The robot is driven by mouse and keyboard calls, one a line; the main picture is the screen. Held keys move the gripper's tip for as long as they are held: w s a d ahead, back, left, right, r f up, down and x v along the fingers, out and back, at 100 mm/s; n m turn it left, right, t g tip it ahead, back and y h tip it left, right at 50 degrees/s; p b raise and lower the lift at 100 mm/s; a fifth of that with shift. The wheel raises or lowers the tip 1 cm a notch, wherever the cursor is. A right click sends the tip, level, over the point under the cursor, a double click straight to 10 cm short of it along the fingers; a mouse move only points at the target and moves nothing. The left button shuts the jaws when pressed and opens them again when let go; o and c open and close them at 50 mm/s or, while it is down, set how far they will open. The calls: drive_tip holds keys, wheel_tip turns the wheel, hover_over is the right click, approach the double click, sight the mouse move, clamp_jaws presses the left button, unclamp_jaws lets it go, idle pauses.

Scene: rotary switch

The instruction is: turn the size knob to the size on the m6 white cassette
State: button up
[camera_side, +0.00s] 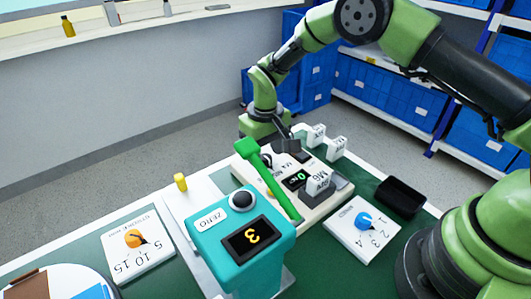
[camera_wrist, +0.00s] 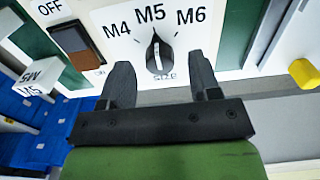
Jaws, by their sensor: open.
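In the wrist view the size knob (camera_wrist: 158,54) is dark, with a white pointer line aimed at M5. M4, M5 and M6 are printed around it and SIZE below it. My gripper (camera_wrist: 160,72) is open, a finger on either side of the knob's lower end, with gaps on both sides; depth is unclear. In the side view my gripper (camera_side: 286,144) is low over the far end of the light panel and hides the knob. A white cassette (camera_side: 318,183) whose label seems to read M6 stands at the panel's near end.
A rocker switch (camera_wrist: 76,44) sits beside the knob. More white cassettes (camera_side: 316,135) stand behind the panel. An orange knob (camera_side: 134,239), a blue knob (camera_side: 364,220) and a black tray (camera_side: 399,196) lie around.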

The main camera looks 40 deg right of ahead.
drive_tip(key=shift+f, duration=0.55)
drive_tip(key=shift+c, duration=0.2)
drive_tip(key=c, duration=0.9)
drive_tip(key=shift+m, duration=0.3)
drive_tip(key=m, duration=0.3)
drive_tip(key=shift+m, duration=0.3)
drive_tip(key=m, duration=0.4)
drive_tip(key=shift+m, duration=0.3)
